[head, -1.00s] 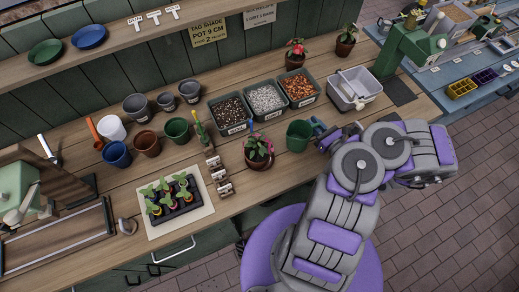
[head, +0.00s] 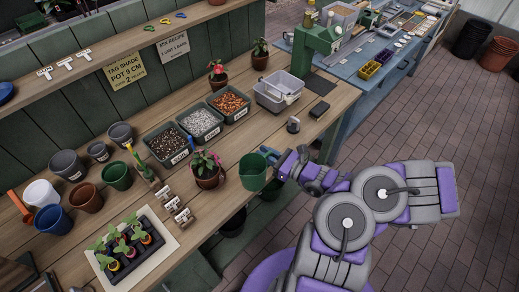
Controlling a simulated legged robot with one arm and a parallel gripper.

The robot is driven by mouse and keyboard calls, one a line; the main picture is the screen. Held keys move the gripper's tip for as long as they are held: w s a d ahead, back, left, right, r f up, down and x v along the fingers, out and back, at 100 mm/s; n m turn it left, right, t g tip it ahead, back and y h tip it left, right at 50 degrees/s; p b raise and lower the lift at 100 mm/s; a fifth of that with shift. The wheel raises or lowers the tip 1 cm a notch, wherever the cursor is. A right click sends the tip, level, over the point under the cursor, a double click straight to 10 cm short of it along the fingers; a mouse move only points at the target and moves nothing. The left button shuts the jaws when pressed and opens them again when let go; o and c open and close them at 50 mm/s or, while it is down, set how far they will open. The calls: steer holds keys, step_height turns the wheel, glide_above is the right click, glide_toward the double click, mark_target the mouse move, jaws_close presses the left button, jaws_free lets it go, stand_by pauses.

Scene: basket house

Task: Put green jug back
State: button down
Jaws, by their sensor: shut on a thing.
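The green jug (head: 253,173) is at the front edge of the wooden bench, right of a potted plant with a pink flower. My gripper (head: 283,162) is at the jug's right side, shut on it where its handle would be; the fingers are small and the exact grip is partly hidden. The jug looks upright. I cannot tell whether its base touches the bench or hangs just clear of the edge.
The flowering pot (head: 207,172) stands close left of the jug. Three trays of mix (head: 201,122) and a grey-white tub (head: 276,95) stand behind. A small dark object (head: 293,125) is right of the jug. Bare bench (head: 240,133) lies behind the jug.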

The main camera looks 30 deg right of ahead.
steer(key=w+d+b, duration=0.1)
steer(key=w, duration=0.3)
steer(key=w+d+f+b, duration=0.1)
steer(key=w, duration=0.4)
steer(key=w+d+b, duration=0.1)
steer(key=w+d, duration=0.1)
steer(key=w, duration=0.3)
steer(key=shift+f+b, duration=0.35)
steer(key=shift+w+d, duration=0.3)
steer(key=shift+w, duration=0.1)
steer(key=shift+a+f+b, duration=0.1)
steer(key=shift+f+b, duration=0.65)
steer(key=shift+f, duration=0.85)
steer(key=shift+f, duration=0.1)
steer(key=c, duration=1.1)
jaws_free()
steer(key=shift+s+d, duration=0.3)
steer(key=shift+s, duration=0.1)
steer(key=p+v, duration=0.3)
steer(key=v, duration=0.8)
